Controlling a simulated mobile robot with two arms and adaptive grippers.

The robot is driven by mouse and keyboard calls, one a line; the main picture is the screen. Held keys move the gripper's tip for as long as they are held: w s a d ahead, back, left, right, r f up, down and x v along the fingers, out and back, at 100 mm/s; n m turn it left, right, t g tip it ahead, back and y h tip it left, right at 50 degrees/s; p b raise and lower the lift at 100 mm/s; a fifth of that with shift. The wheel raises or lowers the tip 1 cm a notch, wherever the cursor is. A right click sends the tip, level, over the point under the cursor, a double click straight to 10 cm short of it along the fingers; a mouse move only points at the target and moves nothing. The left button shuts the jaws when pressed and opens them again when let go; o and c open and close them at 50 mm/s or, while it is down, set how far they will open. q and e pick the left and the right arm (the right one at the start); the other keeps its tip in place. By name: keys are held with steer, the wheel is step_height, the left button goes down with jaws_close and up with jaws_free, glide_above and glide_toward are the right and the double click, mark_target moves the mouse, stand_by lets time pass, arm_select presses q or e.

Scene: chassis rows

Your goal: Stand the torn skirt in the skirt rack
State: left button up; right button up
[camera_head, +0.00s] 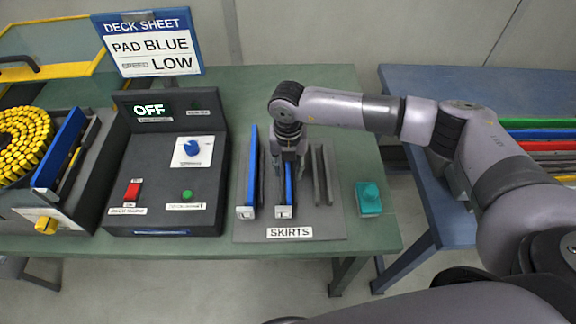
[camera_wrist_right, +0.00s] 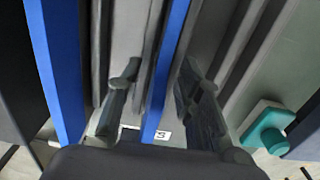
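The skirt rack (camera_head: 335,228) is a grey plate labelled SKIRTS with upright slots. One blue skirt (camera_head: 251,170) stands in its left slot; it also shows in the wrist view (camera_wrist_right: 55,70). A second blue skirt (camera_head: 289,190) stands upright in the middle slot. My right gripper (camera_head: 289,150) points down over this second skirt. In the wrist view its two fingers are apart, one on each side of the skirt (camera_wrist_right: 166,70), with gaps visible. The right slot (camera_head: 321,175) looks empty. I cannot tell which skirt is torn. My left gripper is not in view.
A dark control box (camera_head: 165,170) reading OFF stands left of the rack. Further left, a machine holds yellow pads (camera_head: 22,145) and a blue strip (camera_head: 60,147). A teal block (camera_head: 369,198) lies right of the rack. A blue table (camera_head: 430,90) stands at right.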

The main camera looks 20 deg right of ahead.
step_height(320, 180, up, 12)
stand_by(0.6)
stand_by(0.5)
